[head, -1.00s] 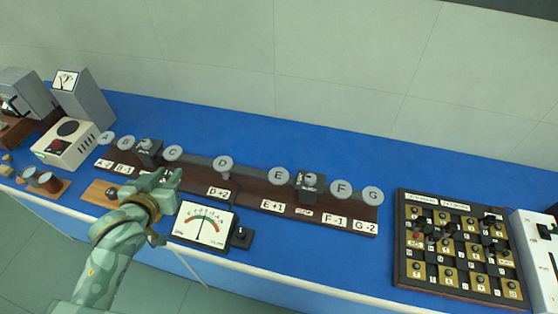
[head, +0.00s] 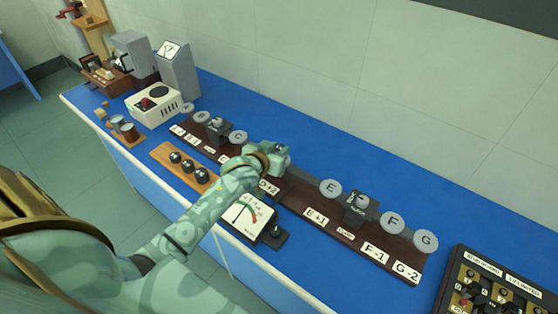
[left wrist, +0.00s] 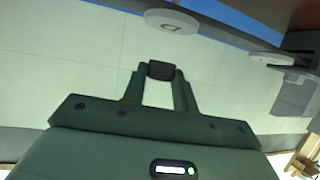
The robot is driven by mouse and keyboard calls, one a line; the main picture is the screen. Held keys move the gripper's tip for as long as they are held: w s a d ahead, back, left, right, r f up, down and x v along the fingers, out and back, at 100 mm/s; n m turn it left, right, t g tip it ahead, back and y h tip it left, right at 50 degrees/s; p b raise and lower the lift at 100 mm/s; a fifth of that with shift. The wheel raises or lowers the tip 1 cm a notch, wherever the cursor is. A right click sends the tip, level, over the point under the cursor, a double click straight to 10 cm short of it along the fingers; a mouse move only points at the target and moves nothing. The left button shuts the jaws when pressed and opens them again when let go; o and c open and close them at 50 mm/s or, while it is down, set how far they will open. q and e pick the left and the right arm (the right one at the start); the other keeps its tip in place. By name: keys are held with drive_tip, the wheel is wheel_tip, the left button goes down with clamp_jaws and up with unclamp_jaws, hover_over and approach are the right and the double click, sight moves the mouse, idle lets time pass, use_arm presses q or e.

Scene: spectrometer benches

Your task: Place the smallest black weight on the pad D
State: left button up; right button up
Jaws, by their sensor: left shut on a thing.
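My left gripper (head: 280,158) is above the dark rail near the D+2 label (head: 268,188). In the left wrist view its fingers (left wrist: 160,85) are shut on a small black weight (left wrist: 161,70). Pad D is hidden behind the gripper in the head view. A grey round pad (left wrist: 172,21) shows beyond the fingertips in the left wrist view; its letter is not readable. Several other black weights (head: 187,166) sit on the wooden board (head: 160,152). My right gripper is not in view.
Grey pads C (head: 238,137), E (head: 331,188), F (head: 393,224) and G (head: 426,240) stand along the rail. A dark block (head: 361,207) rises between E and F. A dial meter (head: 250,215) stands in front. A switch panel (head: 500,288) is at right.

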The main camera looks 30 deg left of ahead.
use_arm(q)
drive_tip(key=shift+w+f, duration=0.25)
drive_tip(key=shift+w+f+b, duration=0.1)
drive_tip(key=shift+f+b, duration=0.55)
drive_tip(key=shift+f, duration=0.9)
drive_tip(key=shift+f, duration=0.2)
drive_tip(key=o, duration=1)
drive_tip(key=shift+r, duration=0.2)
drive_tip(key=p+v, duration=0.3)
drive_tip(key=v, duration=0.9)
